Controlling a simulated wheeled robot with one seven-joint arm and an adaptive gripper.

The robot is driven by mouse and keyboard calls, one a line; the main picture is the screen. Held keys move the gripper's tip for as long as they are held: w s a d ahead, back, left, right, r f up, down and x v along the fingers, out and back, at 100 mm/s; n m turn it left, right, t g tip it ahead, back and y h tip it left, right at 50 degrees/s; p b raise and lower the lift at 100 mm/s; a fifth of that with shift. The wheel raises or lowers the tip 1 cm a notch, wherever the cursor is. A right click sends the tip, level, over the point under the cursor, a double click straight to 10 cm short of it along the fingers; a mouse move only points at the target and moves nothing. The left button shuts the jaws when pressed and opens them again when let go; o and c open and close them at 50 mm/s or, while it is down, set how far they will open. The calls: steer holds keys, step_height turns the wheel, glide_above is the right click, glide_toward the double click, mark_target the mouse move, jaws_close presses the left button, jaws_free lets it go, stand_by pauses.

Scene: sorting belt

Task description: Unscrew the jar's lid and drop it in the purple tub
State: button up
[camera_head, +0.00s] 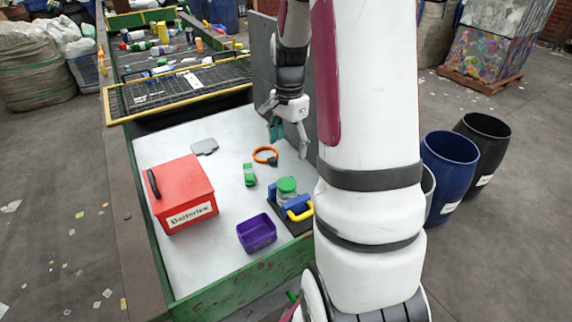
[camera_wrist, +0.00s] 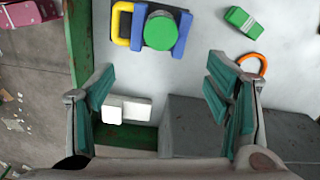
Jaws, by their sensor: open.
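The jar with its green lid (camera_head: 287,185) stands upright between blue jaws on a dark base at the table's right side. In the wrist view the green lid (camera_wrist: 160,32) shows from above, near the top middle, with the blue holder (camera_wrist: 137,28) on both sides of it. The purple tub (camera_head: 257,233) sits on the table, left of and in front of the jar, and looks empty. My gripper (camera_head: 288,137) is open and empty, above and behind the jar near the grey panel. Its teal finger pads also show in the wrist view (camera_wrist: 168,105), wide apart with nothing between them.
A red box (camera_head: 183,195) with a label stands at the left. A green block (camera_head: 249,175), an orange ring (camera_head: 265,155) and a grey flat piece (camera_head: 204,147) lie on the table. A grey panel (camera_head: 262,75) stands beside my arm. The middle of the white surface is mostly clear.

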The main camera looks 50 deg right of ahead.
mark_target(288, 182)
step_height(288, 182, down, 13)
steer(key=shift+f+p, duration=0.1)
steer(key=shift+p, duration=0.8)
steer(key=c, duration=1.2)
